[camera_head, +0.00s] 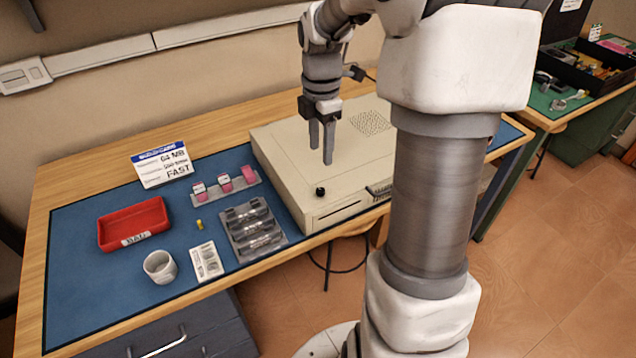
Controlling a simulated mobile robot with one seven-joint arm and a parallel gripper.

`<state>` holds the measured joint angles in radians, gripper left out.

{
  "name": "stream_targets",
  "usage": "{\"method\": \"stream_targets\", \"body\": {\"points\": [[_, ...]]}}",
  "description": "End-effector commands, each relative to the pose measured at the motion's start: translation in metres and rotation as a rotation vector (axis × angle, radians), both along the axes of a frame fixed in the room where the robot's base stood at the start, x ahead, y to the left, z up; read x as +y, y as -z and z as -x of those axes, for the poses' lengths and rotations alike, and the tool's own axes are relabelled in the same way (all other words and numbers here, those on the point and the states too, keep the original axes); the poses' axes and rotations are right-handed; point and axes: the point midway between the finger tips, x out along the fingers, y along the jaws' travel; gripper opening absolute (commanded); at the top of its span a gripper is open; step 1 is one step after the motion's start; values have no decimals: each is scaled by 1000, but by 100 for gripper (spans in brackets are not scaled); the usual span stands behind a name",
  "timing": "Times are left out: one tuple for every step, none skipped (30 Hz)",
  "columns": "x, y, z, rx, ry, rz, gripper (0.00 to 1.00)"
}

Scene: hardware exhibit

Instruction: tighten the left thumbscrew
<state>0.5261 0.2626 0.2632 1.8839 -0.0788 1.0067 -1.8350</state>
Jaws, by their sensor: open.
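A beige computer case (276,158) lies flat on the wooden bench, partly hidden behind my arm. A small black knob, which looks like a thumbscrew (320,191), stands on its top near the front edge. No second thumbscrew is visible; my arm covers the case's right part. My gripper (321,157) points down over the case top, behind the black knob in the picture. Its two fingers are apart with nothing between them. I cannot tell how high the fingertips are above the case.
A blue mat (85,255) left of the case holds a red tray (133,224), a white cup (160,267), pink-topped pieces in a rack (226,190), a grey slotted tray (254,232) and a sign (162,164). A second bench with a black box (585,72) stands at right.

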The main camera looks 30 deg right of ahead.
Motion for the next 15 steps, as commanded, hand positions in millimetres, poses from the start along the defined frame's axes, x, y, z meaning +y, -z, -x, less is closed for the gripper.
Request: {"method": "stream_targets", "body": {"points": [[0,14,1,3,-1,-1,56],[0,21,1,4,-1,-1,56],[0,30,1,4,-1,-1,56],[0,37,1,3,0,-1,56],[0,43,1,4,0,-1,56],[0,52,1,4,0,-1,56],[1,59,1,4,0,-1,56],[1,65,1,2,0,-1,56],[1,73,1,3,0,-1,56],[0,79,0,2,0,-1,56],[0,84,1,3,-1,0,56],[1,90,1,2,-1,0,56],[1,95,1,2,-1,0,56],[0,99,0,2,0,0,56],[0,103,0,0,0,1,56]]}}
